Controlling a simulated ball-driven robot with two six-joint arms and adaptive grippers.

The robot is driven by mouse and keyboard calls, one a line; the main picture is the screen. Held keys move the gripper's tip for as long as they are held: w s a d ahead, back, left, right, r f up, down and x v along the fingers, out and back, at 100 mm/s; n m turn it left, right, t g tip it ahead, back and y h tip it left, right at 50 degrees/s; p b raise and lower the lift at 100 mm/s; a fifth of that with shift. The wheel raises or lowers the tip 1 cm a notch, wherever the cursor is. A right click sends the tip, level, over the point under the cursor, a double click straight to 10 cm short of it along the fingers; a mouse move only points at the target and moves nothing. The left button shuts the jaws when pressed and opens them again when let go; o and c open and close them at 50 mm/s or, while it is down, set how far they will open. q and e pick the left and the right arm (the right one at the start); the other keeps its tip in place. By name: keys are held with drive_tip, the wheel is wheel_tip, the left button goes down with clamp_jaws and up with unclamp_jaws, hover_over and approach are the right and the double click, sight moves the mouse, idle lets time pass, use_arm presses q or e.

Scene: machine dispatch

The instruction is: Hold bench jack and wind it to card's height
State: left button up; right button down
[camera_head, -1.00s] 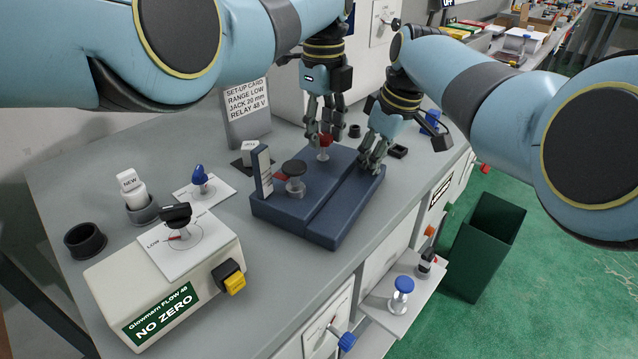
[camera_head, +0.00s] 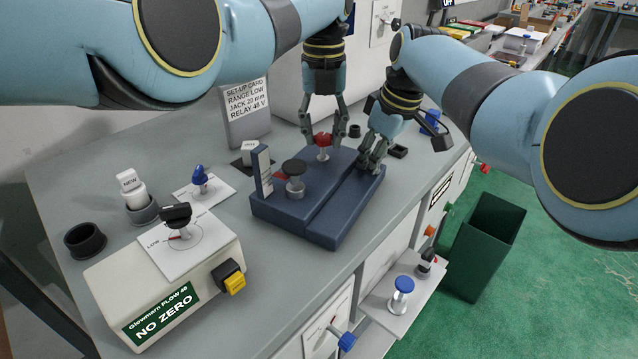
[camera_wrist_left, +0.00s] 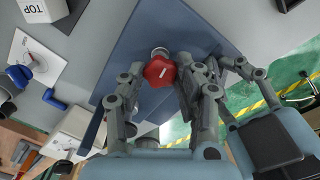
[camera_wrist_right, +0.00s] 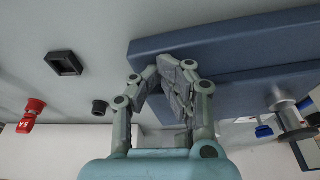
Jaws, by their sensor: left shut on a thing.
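The bench jack is a dark blue block (camera_head: 345,220) on the grey bench, with a round black-topped post (camera_head: 294,168), an upright scale plate (camera_head: 261,170) and a red knob (camera_head: 322,140). My left gripper (camera_head: 323,128) points down over the red knob. In the left wrist view its fingers (camera_wrist_left: 158,85) lie on both sides of the knob (camera_wrist_left: 160,71), shut on it. My right gripper (camera_head: 372,162) is at the block's right end. In the right wrist view its fingertips (camera_wrist_right: 165,75) are close together at the block's edge; their grip is unclear. The set-up card (camera_head: 247,104) reads "JACK 20 mm".
A cream "NO ZERO" device (camera_head: 170,285) with a black dial stands front left. A white "NEW" bottle (camera_head: 132,188) and a blue knob on a plate (camera_head: 200,180) stand behind it. A dark green bin (camera_head: 490,245) is right of the bench. A small shelf (camera_head: 385,310) juts out in front.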

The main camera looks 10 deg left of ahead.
use_arm(q)
drive_tip(key=o, duration=1.1)
drive_tip(key=shift+r, duration=2)
drive_tip(key=shift+c, duration=0.5)
